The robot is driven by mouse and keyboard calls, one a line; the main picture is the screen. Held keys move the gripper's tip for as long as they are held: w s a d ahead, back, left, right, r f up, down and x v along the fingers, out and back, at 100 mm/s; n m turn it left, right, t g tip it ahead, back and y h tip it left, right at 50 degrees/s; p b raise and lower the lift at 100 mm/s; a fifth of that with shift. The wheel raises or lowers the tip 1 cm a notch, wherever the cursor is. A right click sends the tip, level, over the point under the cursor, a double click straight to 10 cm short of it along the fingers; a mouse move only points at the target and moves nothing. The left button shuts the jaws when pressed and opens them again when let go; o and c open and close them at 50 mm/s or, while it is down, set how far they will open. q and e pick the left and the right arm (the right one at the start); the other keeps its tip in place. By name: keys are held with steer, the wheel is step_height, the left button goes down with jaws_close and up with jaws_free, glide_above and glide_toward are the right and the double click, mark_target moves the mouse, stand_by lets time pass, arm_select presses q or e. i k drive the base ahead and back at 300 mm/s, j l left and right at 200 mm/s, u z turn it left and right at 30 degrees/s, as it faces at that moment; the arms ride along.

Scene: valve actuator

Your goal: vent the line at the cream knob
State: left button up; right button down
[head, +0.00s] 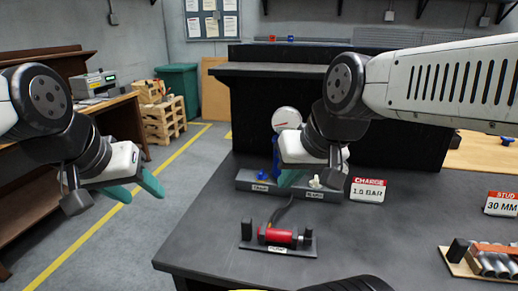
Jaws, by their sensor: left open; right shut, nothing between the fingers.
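The cream knob (315,183) sits on the right part of a dark grey block (247,184) on the table. A blue knob (262,176) sits on the block's left part, and a round white gauge (286,120) stands behind. My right gripper (288,180) is shut and empty, its teal fingers over the block between the two knobs, left of the cream knob. I cannot tell whether it touches anything. My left gripper (137,190) is open and empty, out over the floor left of the table. A red cylinder (279,236) lies in a dark cradle in front of the block.
A dark hose (283,211) runs from the cylinder towards the block. A "CHARGE 1.0 BAR" sign (368,190) stands right of the cream knob. A "STUD 30 MM" sign (502,203) and a tray of metal parts (462,267) are at right. The table's middle right is clear.

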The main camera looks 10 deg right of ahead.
mark_target(315, 182)
steer(key=z, duration=0.95)
